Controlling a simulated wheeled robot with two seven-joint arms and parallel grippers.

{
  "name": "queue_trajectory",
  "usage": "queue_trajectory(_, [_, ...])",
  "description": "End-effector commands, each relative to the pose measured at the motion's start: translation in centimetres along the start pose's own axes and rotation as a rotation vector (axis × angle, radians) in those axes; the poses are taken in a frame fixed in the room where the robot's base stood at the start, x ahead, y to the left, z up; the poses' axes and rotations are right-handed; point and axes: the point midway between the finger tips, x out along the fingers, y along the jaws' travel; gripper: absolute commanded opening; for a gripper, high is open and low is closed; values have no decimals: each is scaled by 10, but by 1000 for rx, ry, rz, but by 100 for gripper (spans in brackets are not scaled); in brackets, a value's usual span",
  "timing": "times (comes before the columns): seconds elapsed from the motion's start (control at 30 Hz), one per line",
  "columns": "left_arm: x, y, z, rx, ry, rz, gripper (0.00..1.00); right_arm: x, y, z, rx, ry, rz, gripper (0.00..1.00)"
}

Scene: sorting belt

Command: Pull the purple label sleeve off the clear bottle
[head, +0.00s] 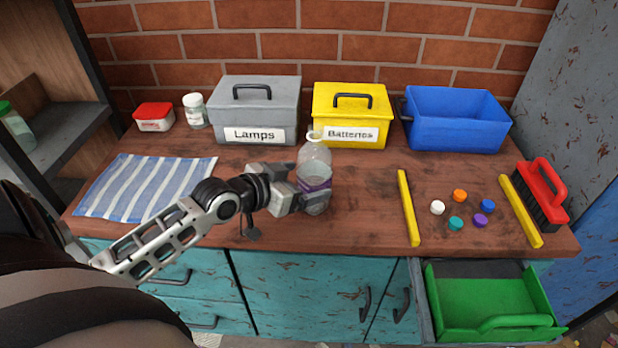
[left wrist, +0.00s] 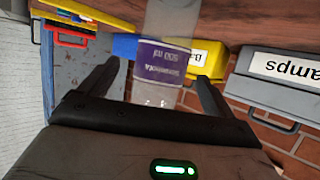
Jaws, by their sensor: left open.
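The clear bottle (head: 313,155) stands upright on the wooden worktop, in front of the yellow box. The purple label sleeve (head: 315,184) is around its lower half. In the left wrist view the sleeve (left wrist: 162,62) shows white print and the bottle (left wrist: 172,18) lies between the two fingers. My left gripper (head: 300,188) is at the bottle's left side at sleeve height. Its fingers (left wrist: 157,88) are apart, one on each side of the bottle, with gaps visible in the wrist view. My right gripper is not in view.
A grey Lamps box (head: 258,110), a yellow Batteries box (head: 335,110) and a blue bin (head: 455,125) stand at the back. Yellow bars (head: 408,207), several coloured caps (head: 460,196) and a red brush (head: 543,190) lie right. A striped cloth (head: 140,187) lies left. A green tray (head: 480,295) sits in the open drawer.

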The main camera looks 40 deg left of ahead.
Motion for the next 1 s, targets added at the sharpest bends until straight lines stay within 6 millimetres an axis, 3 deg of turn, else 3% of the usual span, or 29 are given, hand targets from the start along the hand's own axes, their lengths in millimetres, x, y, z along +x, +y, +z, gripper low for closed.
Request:
queue_trajectory(0.2, [21, 0, 0, -1, 1, -1, 89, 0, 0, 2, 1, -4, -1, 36])
queue_trajectory(0.53, [24, 0, 1, 0, -1, 0, 89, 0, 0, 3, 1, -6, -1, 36])
queue_trajectory(0.57, [24, 0, 1, 0, -1, 0, 86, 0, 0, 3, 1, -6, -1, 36])
queue_trajectory(0.7, [24, 0, 0, 0, 0, 0, 48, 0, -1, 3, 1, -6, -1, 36])
queue_trajectory(0.77, [24, 0, 0, 0, 0, 0, 42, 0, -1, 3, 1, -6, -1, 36])
queue_trajectory(0.8, [24, 0, 0, 0, 0, 0, 42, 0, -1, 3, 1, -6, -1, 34])
queue_trajectory(0.93, [24, 0, 0, 0, 0, 0, 42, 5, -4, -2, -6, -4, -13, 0])
queue_trajectory(1.0, [24, 0, 0, 0, 0, 0, 42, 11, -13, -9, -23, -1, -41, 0])
